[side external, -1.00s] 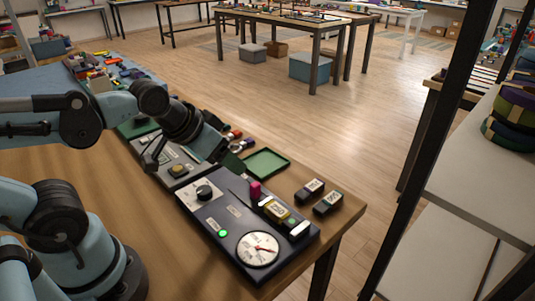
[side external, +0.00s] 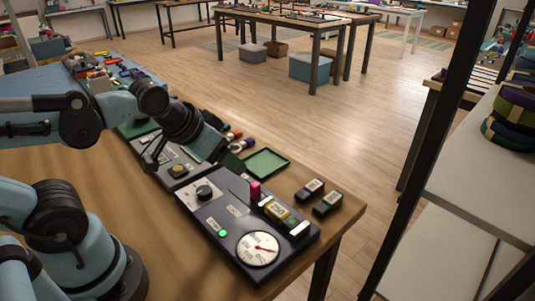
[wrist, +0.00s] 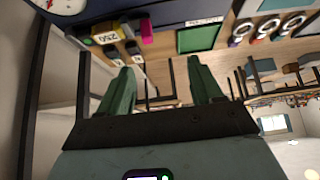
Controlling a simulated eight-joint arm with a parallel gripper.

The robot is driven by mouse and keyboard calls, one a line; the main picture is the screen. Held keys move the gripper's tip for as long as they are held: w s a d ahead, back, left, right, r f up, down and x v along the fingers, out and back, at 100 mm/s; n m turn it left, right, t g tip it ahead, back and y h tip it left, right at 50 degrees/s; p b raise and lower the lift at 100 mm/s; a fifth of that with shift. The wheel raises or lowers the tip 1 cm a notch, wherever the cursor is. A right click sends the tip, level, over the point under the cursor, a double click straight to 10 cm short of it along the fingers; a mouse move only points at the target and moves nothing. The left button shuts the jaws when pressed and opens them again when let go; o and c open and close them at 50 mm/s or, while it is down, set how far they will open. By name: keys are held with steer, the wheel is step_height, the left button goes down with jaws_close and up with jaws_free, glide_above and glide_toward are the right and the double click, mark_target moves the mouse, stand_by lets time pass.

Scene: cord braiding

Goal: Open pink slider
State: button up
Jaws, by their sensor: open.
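The pink slider (side external: 255,191) stands up from a dark control panel (side external: 232,232) near the table's right end. In the wrist view the pink slider (wrist: 147,31) shows at the upper middle, beyond my fingers. My gripper (wrist: 160,88) is open with two green fingers apart and nothing between them. The slider's slot is partly hidden.
The dark panel also holds a black knob (side external: 204,191), a lit green button (side external: 222,233) and a white dial (side external: 258,249). A green tray (side external: 266,163) and two small dark blocks (side external: 328,203) lie nearby. Bare wood shows in front of the panels.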

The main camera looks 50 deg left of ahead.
steer(key=shift+c, duration=0.3)
steer(key=shift+w+r, duration=0.15)
steer(key=shift+w, duration=0.05)
steer(key=c, duration=0.5)
steer(key=shift+w+d+r+g, duration=0.15)
steer(key=shift+w+r+g, duration=0.1)
steer(key=shift+g, duration=0.25)
steer(key=shift+c, duration=0.5)
steer(key=r+g, duration=0.1)
steer(key=g, duration=0.5)
glide_above(255, 184)
steer(key=shift+f, duration=5.85)
steer(key=shift+c, duration=0.2)
jaws_close()
